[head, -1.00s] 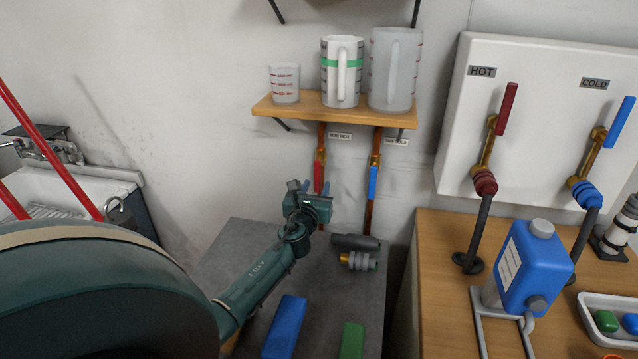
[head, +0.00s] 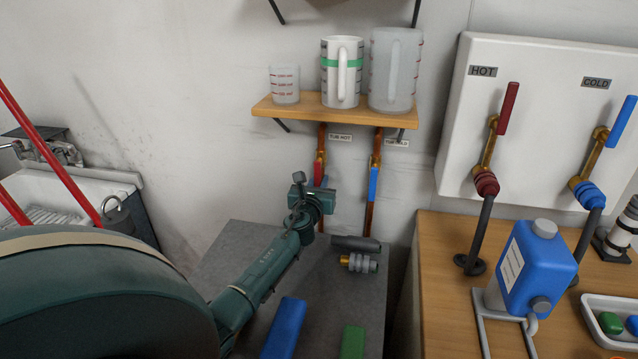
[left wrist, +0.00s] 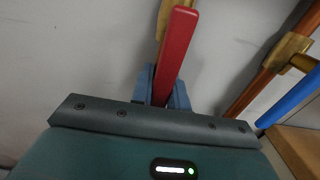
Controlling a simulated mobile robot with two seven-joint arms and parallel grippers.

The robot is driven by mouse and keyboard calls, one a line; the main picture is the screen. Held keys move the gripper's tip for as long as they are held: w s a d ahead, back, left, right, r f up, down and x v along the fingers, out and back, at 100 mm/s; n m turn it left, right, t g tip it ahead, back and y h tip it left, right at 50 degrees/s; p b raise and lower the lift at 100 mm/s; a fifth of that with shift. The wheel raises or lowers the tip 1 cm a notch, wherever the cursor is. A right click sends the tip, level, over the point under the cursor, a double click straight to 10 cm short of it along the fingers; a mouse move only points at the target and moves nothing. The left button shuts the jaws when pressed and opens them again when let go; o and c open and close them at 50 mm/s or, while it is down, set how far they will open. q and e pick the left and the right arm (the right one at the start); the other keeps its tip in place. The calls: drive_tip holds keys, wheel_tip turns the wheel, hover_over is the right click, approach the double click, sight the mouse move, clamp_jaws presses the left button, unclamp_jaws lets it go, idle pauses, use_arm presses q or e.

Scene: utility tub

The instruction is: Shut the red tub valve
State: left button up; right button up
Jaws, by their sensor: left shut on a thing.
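The red tub valve handle (head: 319,172) is on the copper pipe under the TUB HOT label (head: 340,138), below the shelf. In the head view its upper part shows roughly in line with the pipe; its lower part is hidden by my left gripper (head: 322,185). In the left wrist view the red handle (left wrist: 176,48) stands up between the blue-grey fingers of my left gripper (left wrist: 163,87), which is shut on it. The brass valve body (left wrist: 163,15) shows partly behind the handle. My right gripper is not in view.
The blue-handled tub valve (head: 373,184) is on the pipe just right. A shelf (head: 335,108) with measuring jugs is above. A grey counter (head: 345,290) below holds a valve fitting (head: 358,263) and blue and green blocks. Red bars (head: 50,150) cross at left.

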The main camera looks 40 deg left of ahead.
use_arm(q)
clamp_jaws()
